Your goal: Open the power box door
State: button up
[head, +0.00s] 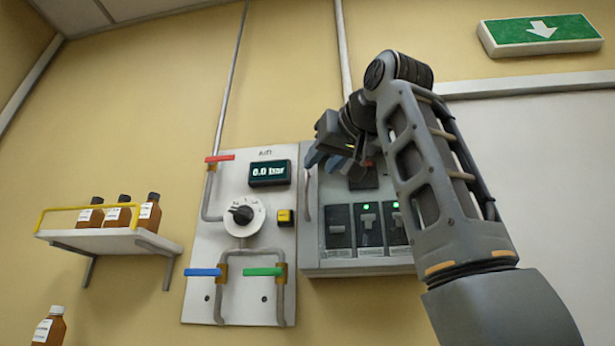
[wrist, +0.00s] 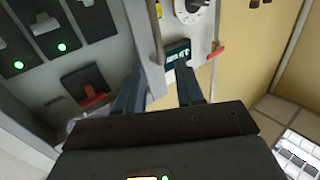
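The power box (head: 358,268) is a grey wall box with a row of black switches, two with green lights showing. A slim upright handle (head: 307,196) runs along its left edge. In the wrist view the box (wrist: 90,40) fills the upper left, and its pale edge (wrist: 143,35) runs down towards my fingers. My gripper (head: 324,161) is at the box's upper left corner. In the wrist view my gripper (wrist: 160,75) has its fingers apart, with the pale edge reaching between them. I cannot tell whether either finger touches it.
Left of the box is a white panel (head: 230,290) with a dial, a pressure display (head: 269,173) reading 0.0 bar, and red, blue and green valve levers. A shelf (head: 105,242) with brown bottles is further left. A red-handled switch (wrist: 95,95) is close to my gripper.

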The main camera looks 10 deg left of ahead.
aim_at(307, 179)
jog(key=p+x, duration=0.2)
jog(key=x, duration=0.3)
jog(key=shift+w+r, duration=0.1)
jog(key=shift+w, duration=0.05)
jog(key=shift+x, duration=0.8)
jog(key=shift+c, duration=0.2)
grip_shut()
